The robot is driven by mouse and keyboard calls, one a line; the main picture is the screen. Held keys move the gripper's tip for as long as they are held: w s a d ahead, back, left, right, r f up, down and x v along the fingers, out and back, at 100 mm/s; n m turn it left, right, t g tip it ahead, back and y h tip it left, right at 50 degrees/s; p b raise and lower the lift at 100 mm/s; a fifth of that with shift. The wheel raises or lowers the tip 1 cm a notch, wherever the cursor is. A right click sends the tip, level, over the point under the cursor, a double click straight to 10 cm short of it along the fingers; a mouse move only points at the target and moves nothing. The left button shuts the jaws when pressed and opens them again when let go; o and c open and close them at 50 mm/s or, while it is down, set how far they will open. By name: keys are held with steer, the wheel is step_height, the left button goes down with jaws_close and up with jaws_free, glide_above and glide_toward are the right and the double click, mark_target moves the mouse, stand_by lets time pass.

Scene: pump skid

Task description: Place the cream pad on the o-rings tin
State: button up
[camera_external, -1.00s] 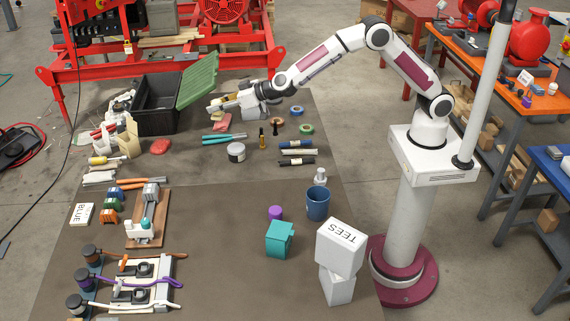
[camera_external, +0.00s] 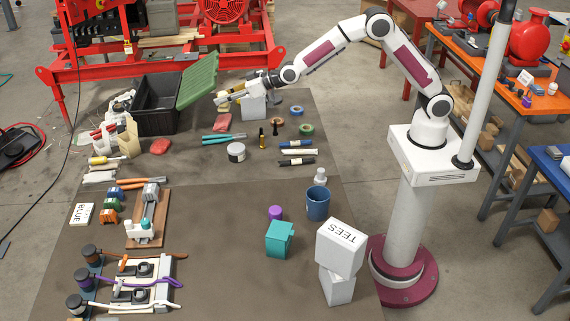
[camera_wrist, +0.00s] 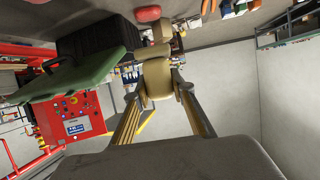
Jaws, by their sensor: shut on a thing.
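My gripper (camera_external: 220,99) is at the back of the mat, beside the green lid. In the wrist view, its two fingers (camera_wrist: 157,88) are shut on a cream pad (camera_wrist: 157,78), which sits between the fingertips. In the outside view the pad is too small to separate clearly from the fingertips. A small round white tin with a dark band (camera_external: 236,153) stands on the mat in front of the gripper, apart from it. Its lettering is too small to read, so I cannot confirm it is the o-rings tin.
A black crate (camera_external: 158,104) with a raised green lid (camera_external: 199,80) stands left of the gripper. A red pad (camera_external: 222,123) and teal-handled pliers (camera_external: 224,139) lie between gripper and tin. Tape rolls lie to the right.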

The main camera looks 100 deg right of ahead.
steer(key=shift+s+d+f+y, duration=0.15)
steer(key=shift+s+f+y, duration=0.15)
steer(key=shift+s+f, duration=0.1)
steer(key=shift+s+a+f+n, duration=0.2)
steer(key=shift+s+f+n, duration=0.1)
steer(key=shift+n, duration=0.1)
steer(key=shift+n+y, duration=0.6)
steer(key=shift+y, duration=0.3)
steer(key=a+f, duration=0.1)
steer(key=s+a+f, duration=0.2)
steer(key=shift+a+f, duration=0.2)
steer(key=shift+a, duration=0.05)
steer(key=shift+f, duration=0.15)
glide_above(236, 147)
steer(key=shift+f, duration=3)
steer(key=shift+f, duration=0.1)
steer(key=shift+f, duration=1.75)
